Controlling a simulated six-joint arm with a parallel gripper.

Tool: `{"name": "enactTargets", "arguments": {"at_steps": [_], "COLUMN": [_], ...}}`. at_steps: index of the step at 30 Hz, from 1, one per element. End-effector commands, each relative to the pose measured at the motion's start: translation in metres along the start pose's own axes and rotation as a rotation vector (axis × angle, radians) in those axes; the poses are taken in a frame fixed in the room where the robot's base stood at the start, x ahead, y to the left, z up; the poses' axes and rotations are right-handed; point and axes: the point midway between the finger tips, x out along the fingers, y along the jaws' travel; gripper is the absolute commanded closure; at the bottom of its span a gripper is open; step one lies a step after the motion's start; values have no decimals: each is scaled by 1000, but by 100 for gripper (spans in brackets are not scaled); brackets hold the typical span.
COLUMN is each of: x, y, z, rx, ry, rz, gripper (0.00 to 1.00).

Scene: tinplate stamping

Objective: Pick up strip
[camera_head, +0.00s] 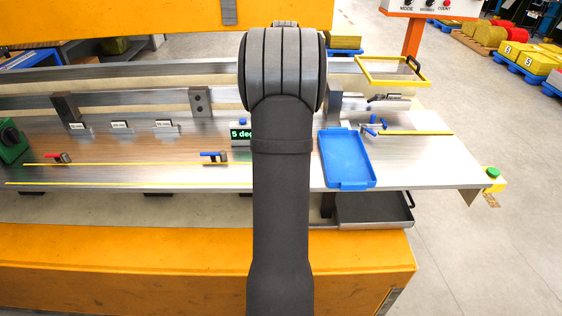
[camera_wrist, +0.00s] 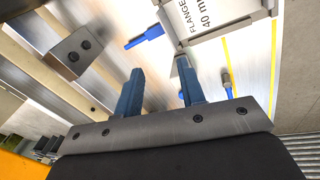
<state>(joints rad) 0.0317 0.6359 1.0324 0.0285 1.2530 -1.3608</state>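My gripper (camera_wrist: 160,68) shows in the wrist view, its two blue fingers apart with a clear gap between them. I see nothing held in the gap. A small grey metal piece lies by the right fingertip; I cannot tell whether they touch. Beyond the fingers is a white sign (camera_wrist: 225,22) reading "FLANGE 40 mm", partly cut off. Blue-handled parts (camera_wrist: 147,37) lie around it on the shiny metal surface. I cannot make out a strip for certain in either view. In the head view my arm hides the gripper and the bench middle.
A blue tray (camera_head: 346,185) sits right of my arm on the metal bench. Blue-handled clamps (camera_head: 373,126) stand behind it. A yellow-rimmed tray (camera_head: 420,79) is at the back right, and a dark tray (camera_head: 372,217) hangs below. A dark block (camera_wrist: 73,54) stands left of the fingers.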

Motion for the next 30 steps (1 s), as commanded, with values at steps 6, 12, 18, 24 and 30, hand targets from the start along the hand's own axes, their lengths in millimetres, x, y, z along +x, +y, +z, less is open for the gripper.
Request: {"name": "enactTargets", "arguments": {"at_steps": [6,12,18,24,30], "x": [-43,-60,-42,1,39], "y": [-84,-129,-140,-149,-157], "z": [15,25,28,32,35], "rx": [-153,-235,-248,-247,-246], "ry": [-34,-47,-48,-48,-48], "rz": [-130,-206,-223,-223,-222], "gripper": [64,64,64,64,64]}}
